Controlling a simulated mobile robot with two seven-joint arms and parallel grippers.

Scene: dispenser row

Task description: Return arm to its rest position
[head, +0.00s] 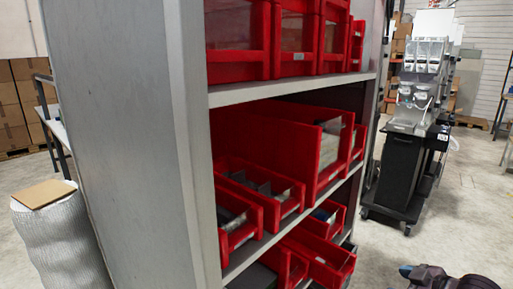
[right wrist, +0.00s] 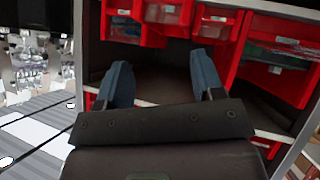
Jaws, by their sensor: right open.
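My right gripper (right wrist: 160,65) shows in the right wrist view, with its two blue-grey fingers spread apart and nothing between them. Its fingers point at a shelf unit with red bins (right wrist: 168,12), and a dark, empty-looking shelf space lies behind the fingers. In the head view, a dark piece that looks like part of my right arm (head: 440,279) shows at the bottom right edge, on the open floor side of the shelf. My left gripper is not in view.
A grey shelf unit (head: 120,130) with several red bins (head: 270,135) fills the middle of the head view. A dispenser machine on a black cart (head: 400,165) stands at the back right. Open floor (head: 400,255) lies between them.

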